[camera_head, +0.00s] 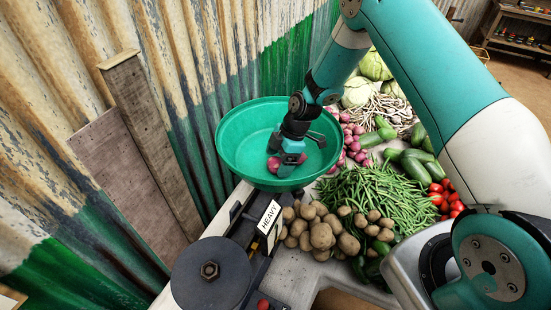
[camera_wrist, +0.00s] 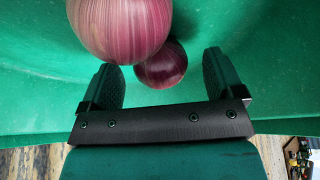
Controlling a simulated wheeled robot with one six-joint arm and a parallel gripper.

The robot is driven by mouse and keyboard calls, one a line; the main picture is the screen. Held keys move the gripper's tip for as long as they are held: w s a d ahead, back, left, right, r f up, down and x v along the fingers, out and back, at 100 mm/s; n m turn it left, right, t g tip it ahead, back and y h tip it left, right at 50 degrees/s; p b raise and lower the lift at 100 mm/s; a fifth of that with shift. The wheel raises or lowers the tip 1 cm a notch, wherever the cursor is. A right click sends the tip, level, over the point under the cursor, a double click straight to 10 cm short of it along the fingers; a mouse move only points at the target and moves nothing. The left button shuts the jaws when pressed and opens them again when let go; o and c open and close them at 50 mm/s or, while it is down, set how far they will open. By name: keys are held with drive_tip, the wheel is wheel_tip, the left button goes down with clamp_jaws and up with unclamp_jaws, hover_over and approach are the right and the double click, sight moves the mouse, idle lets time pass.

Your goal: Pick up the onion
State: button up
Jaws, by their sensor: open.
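Red-purple onions lie in the green bowl (camera_head: 235,142) of the balance. In the wrist view one large onion (camera_wrist: 118,25) is close by at the upper left, ahead of the left finger. A second onion (camera_wrist: 163,68) sits deeper, beyond the gap between the fingers. In the head view one onion (camera_head: 273,164) shows beside my gripper (camera_head: 287,165), which reaches down into the bowl. My gripper also shows in the wrist view (camera_wrist: 170,82), open, with nothing held between its fingers. The gripper partly hides the bowl's contents in the head view.
Potatoes (camera_head: 320,235), green beans (camera_head: 375,200), tomatoes (camera_head: 447,197) and more red onions (camera_head: 352,140) crowd the right. A corrugated wall (camera_head: 190,90) stands close on the left.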

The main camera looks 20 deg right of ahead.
drive_tip(key=shift+a+f, duration=0.25)
drive_tip(key=shift+f, duration=0.45)
drive_tip(key=shift+c, duration=0.4)
drive_tip(key=c, duration=0.9)
